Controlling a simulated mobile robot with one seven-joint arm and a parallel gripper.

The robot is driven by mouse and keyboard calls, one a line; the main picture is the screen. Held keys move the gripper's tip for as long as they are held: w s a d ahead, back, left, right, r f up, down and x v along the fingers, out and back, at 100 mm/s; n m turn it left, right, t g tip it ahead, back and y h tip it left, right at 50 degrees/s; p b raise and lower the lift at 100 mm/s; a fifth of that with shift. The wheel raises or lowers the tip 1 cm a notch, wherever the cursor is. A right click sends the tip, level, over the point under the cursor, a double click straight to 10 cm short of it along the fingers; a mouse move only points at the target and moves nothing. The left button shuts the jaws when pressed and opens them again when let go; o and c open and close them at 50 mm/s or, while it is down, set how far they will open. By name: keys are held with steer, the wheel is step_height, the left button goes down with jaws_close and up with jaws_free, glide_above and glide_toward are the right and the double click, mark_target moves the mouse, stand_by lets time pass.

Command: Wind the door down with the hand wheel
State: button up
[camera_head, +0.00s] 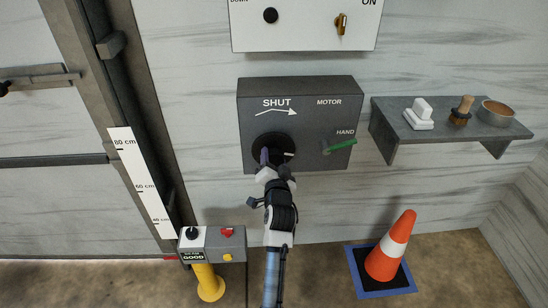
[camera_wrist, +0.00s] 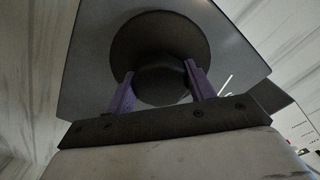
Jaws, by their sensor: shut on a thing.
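The black round hand wheel (camera_head: 265,146) sits on the lower left of the grey box (camera_head: 300,92) marked SHUT, MOTOR and HAND. My gripper (camera_head: 272,158) is at the wheel. In the wrist view its purple fingers (camera_wrist: 160,84) stand either side of the wheel's dark hub (camera_wrist: 160,86), shut on it, with the wider disc (camera_wrist: 160,32) behind.
A white panel (camera_head: 300,35) with a knob and brass key is above. A grey shelf (camera_head: 450,135) holds several small items at right. An orange cone (camera_head: 390,248) stands on the floor. A yellow post (camera_head: 208,280) with a small control box (camera_head: 228,244) stands lower left.

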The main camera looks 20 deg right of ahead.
steer(key=shift+m, duration=0.6)
steer(key=o, duration=1)
steer(key=shift+s, duration=0.1)
steer(key=b+v, duration=0.2)
steer(key=v, duration=1.1)
steer(key=shift+s, duration=0.35)
